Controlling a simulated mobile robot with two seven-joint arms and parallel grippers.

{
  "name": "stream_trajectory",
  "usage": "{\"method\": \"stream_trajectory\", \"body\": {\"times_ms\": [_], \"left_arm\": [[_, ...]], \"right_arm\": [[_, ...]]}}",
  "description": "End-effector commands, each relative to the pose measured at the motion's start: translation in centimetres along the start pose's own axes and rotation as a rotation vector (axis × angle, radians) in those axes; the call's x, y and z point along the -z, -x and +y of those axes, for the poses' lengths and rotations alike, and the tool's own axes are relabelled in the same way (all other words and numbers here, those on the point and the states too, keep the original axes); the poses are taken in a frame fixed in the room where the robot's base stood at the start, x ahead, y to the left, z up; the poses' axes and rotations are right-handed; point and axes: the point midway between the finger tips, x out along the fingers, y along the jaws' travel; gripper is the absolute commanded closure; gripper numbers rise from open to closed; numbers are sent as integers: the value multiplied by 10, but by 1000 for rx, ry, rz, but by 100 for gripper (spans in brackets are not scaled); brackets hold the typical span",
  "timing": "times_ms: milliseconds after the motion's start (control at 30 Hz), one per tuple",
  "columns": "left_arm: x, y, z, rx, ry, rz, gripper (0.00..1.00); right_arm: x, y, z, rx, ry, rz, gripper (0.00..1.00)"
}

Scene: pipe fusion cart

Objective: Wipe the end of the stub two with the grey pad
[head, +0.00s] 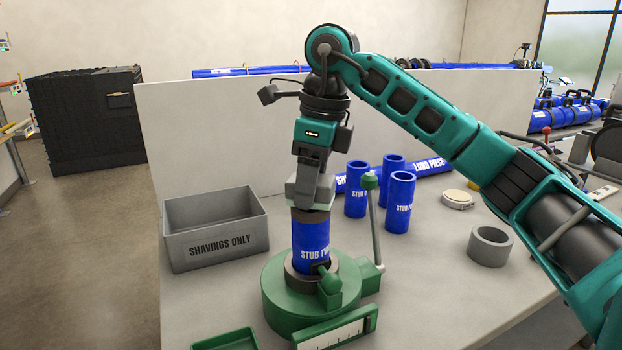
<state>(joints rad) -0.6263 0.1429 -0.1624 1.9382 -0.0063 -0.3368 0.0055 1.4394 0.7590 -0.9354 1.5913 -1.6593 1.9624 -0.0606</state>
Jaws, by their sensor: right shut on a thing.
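Stub two (311,236), a blue pipe piece with white lettering, stands upright in the round green clamp base (283,307). My right gripper (309,203) points down directly over its upper end. It is shut on the grey pad (309,214), which shows as a thin grey-brown edge at the stub's top. The pad appears to touch the stub's end, but the gripper hides most of it and the contact is not clear. My left gripper is not in view.
A grey "SHAVINGS ONLY" bin (217,238) stands left of the clamp. Several blue stubs (399,203) stand behind right, before a lying long pipe (432,171). A lever (373,225) rises beside the clamp. A grey ring (489,246) and a round light disc (457,199) lie right.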

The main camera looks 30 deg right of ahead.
Motion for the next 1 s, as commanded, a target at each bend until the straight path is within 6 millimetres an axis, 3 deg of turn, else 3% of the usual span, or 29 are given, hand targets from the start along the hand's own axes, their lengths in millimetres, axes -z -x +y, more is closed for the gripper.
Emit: {"method": "stream_trajectory", "body": {"times_ms": [467,1000], "left_arm": [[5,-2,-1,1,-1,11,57],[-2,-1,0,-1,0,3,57]], "right_arm": [[0,0,0,0,0,0,67],[1,-6,0,0,0,0,67]]}}
